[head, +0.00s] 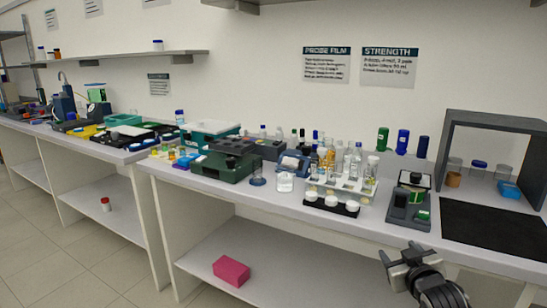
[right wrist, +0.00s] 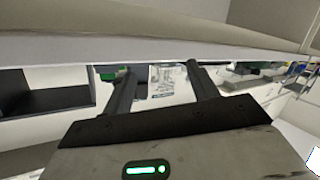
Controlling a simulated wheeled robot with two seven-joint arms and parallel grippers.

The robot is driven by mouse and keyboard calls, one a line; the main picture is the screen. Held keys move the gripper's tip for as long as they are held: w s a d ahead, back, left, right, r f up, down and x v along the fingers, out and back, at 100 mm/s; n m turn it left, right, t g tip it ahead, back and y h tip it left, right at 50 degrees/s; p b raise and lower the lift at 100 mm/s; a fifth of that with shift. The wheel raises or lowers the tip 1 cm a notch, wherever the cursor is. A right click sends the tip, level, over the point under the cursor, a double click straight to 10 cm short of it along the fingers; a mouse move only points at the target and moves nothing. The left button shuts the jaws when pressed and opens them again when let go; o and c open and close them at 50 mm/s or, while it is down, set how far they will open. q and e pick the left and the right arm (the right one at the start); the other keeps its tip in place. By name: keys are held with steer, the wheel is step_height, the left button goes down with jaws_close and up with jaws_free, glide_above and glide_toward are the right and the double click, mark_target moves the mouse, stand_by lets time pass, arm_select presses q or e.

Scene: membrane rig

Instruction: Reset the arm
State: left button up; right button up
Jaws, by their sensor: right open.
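My right gripper (head: 399,252) shows at the lower right of the head view, in front of the bench edge. In the right wrist view its two fingers (right wrist: 150,76) stand apart with nothing held between them. My left gripper is in neither view. The bench top (head: 290,203) runs across the head view, behind and above my right gripper. A grey device with green parts (head: 405,210) stands on the bench just beyond the gripper, apart from it.
A rack of bottles and vials (head: 340,188) stands mid-bench. A pink box (head: 231,271) sits on the lower shelf. Floor (head: 80,260) is clear at the lower left.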

steer(key=s+a+f+g+y, duration=0.1)
steer(key=s+a+f+g, duration=0.1)
steer(key=s+a+f, duration=0.45)
steer(key=s+a+f+g+y, duration=0.1)
steer(key=s+a+f+y, duration=0.15)
steer(key=s+f, duration=0.65)
steer(key=s+a+g, duration=0.1)
steer(key=s+a, duration=0.2)
steer(key=s, duration=0.5)
steer(key=s+a+g, duration=0.1)
steer(key=s+a, duration=0.2)
steer(key=s, duration=0.6)
steer(key=shift+a+f, duration=0.2)
steer(key=shift+a, duration=0.1)
